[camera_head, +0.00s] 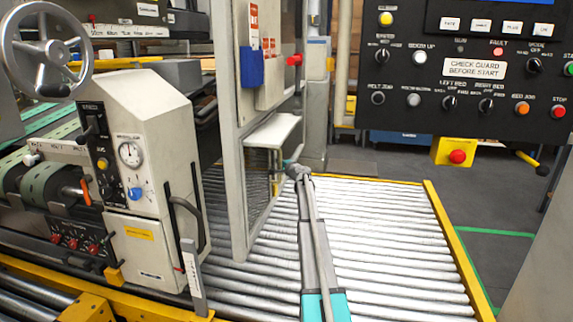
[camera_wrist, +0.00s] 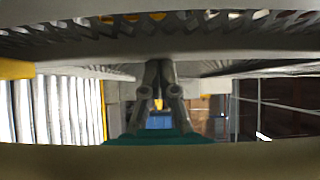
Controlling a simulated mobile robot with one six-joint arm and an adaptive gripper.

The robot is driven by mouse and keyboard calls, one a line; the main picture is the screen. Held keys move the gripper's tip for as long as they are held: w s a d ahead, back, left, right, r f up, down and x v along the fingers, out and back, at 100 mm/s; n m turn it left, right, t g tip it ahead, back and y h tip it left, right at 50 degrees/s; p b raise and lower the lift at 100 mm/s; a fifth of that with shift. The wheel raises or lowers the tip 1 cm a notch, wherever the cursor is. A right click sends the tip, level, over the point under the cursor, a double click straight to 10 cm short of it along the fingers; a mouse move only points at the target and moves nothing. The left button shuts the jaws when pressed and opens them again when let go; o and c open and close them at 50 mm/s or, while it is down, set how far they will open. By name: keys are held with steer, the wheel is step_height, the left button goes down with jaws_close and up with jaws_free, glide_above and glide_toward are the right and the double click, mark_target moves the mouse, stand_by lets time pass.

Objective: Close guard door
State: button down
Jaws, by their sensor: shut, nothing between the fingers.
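The guard door (camera_head: 232,130) is a tall grey frame with a mesh lower part. It stands upright over the rollers, left of the middle in the head view. My gripper (camera_head: 289,165) is small there, at the end of my arm beside the door's right side, just below a pale ledge. I cannot tell whether it touches the door. In the wrist view my gripper (camera_wrist: 160,72) has its fingers together with nothing between them. Perforated mesh (camera_wrist: 60,28) crosses the top of that view, close to the camera. The door's latch or handle is not clear.
A roller conveyor (camera_head: 385,235) with a yellow side rail (camera_head: 455,240) fills the front. A cream machine housing (camera_head: 150,150) with a handwheel (camera_head: 46,50) is at left. A black control panel (camera_head: 470,75) hangs at upper right, with a yellow emergency-stop box (camera_head: 455,150) below.

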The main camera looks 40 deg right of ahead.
steer(key=shift+w+a+y, duration=0.3)
steer(key=shift+w+a, duration=0.05)
steer(key=shift+w, duration=0.05)
steer(key=shift+w+a, duration=0.1)
steer(key=s+d, duration=0.2)
steer(key=s, duration=1.2)
steer(key=shift+d, duration=0.35)
